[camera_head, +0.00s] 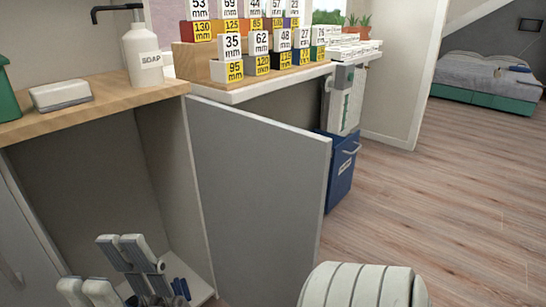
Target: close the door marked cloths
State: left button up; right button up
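A flat grey door (258,190) stands wide open in the middle of the head view, its left edge by the side panel of a low cabinet under the wooden counter. No cloths marking shows on the face turned to me, so I cannot confirm its label. The cabinet interior (85,190) is open to view at left.
A wooden counter (105,98) holds a soap bottle (144,55) and a white box (61,95). A ledge behind the door carries several numbered blocks (233,45). A blue bin (338,170) stands behind the door's right edge. The wood floor (450,190) at right is clear.

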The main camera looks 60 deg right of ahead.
aim_at(262, 182)
jog(key=k+l, duration=0.75)
jog(key=i+l, duration=0.1)
jog(key=l, duration=1.2)
jog(key=i+l, duration=0.15)
jog(key=l, duration=0.5)
